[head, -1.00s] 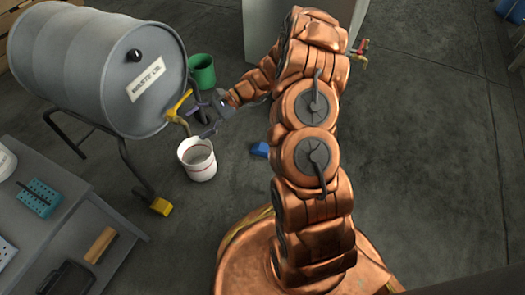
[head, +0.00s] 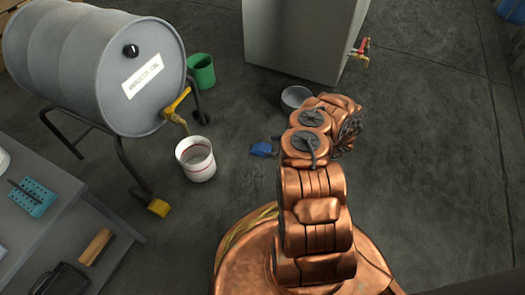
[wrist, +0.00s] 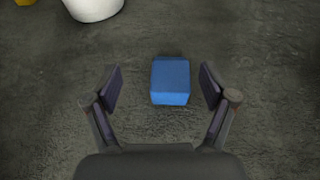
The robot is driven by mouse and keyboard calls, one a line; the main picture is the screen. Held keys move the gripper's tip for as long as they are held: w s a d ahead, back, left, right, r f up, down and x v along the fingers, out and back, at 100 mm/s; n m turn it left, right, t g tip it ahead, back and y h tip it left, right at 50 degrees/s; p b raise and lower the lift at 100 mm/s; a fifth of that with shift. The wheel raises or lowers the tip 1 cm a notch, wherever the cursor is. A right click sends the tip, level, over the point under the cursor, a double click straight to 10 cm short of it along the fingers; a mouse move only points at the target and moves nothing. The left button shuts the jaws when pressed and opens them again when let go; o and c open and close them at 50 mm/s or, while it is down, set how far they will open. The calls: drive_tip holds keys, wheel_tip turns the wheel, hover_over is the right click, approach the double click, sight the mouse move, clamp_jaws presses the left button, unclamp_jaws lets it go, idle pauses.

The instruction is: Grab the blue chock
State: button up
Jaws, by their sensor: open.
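The blue chock (head: 262,149) lies on the dark floor, right of the white bucket, in the head view. In the wrist view the blue chock (wrist: 171,81) is a small block centred between the two fingers, a little beyond or below their tips. My gripper (wrist: 158,88) is open and empty, with clear gaps on both sides of the chock. In the head view my gripper is mostly hidden behind my copper arm; only a small dark part shows by the chock's right side.
A white bucket (head: 196,159) with a red stripe stands under the yellow tap of a grey drum (head: 95,60). A yellow chock (head: 159,208) sits at the drum stand's foot. A green bucket (head: 201,70), a grey bowl (head: 295,97) and a grey cabinet (head: 302,38) stand behind. Floor at right is clear.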

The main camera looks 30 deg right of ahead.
sight(263, 150)
drive_tip(key=shift+s+d+f+m+h, duration=0.2)
drive_tip(key=shift+s+d+f, duration=0.2)
drive_tip(key=shift+f, duration=0.2)
drive_tip(key=shift+s+d+f+m+h, duration=0.1)
drive_tip(key=shift+s+d+f+m, duration=0.1)
drive_tip(key=shift+s+d+f, duration=0.3)
drive_tip(key=shift+w+f, duration=0.15)
drive_tip(key=shift+f, duration=0.2)
drive_tip(key=shift+d+b+x, duration=0.15)
drive_tip(key=shift+b+x, duration=1.05)
drive_tip(key=shift+x, duration=0.65)
drive_tip(key=shift+d+b+x, duration=0.15)
drive_tip(key=shift+b+x, duration=1)
drive_tip(key=shift+x, duration=0.65)
drive_tip(key=shift+w+f, duration=0.1)
drive_tip(key=shift+w, duration=0.1)
drive_tip(key=c, duration=1.4)
drive_tip(key=shift+o, duration=0.2)
